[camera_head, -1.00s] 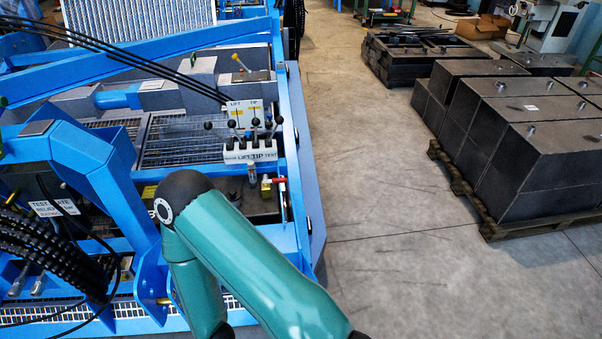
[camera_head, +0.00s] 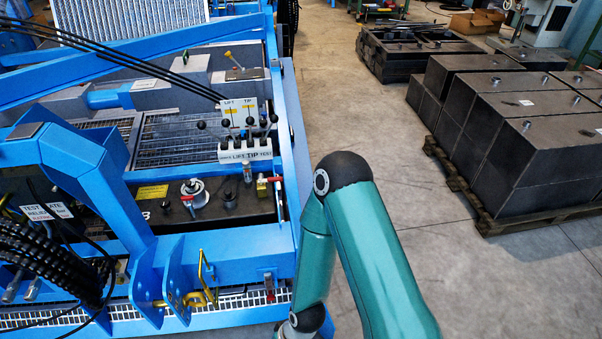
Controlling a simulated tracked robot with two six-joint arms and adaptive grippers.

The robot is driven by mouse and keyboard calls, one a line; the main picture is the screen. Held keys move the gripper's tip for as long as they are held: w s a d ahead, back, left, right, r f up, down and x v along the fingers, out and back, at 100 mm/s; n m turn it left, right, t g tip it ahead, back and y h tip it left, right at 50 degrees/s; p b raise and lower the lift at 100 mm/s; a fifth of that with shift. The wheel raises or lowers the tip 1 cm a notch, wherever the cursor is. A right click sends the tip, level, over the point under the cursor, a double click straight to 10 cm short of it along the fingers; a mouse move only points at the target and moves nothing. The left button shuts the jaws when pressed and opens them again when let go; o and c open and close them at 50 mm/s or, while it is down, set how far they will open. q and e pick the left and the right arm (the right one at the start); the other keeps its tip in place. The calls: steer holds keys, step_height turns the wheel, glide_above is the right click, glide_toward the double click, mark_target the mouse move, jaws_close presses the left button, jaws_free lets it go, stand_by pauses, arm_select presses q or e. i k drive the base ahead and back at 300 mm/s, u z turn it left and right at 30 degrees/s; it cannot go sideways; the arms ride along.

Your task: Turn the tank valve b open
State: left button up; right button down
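A valve with a red handle (camera_head: 193,196) stands on the dark tank top of the blue machine, right of a partly covered white marking that may be a B. A second valve, brass with a red handle (camera_head: 269,185), is further right by the frame's edge. I cannot tell for sure which one is tank valve b, nor whether either is open. One teal arm of mine comes in from the bottom right, its elbow right of the machine and its forearm pointing down. Its gripper is below the picture. My other arm does not show.
A lever block (camera_head: 245,150) marked LIFT, TIP and TEST stands behind the valves. A blue frame beam (camera_head: 225,245) and a yellow hook (camera_head: 207,268) are in front of them. Dark weight blocks (camera_head: 515,130) sit on a pallet at right. The concrete floor (camera_head: 350,110) between is clear.

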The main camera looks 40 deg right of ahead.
mark_target(261, 181)
steer(key=z, duration=0.1)
steer(key=i, duration=1)
steer(key=u, duration=0.1)
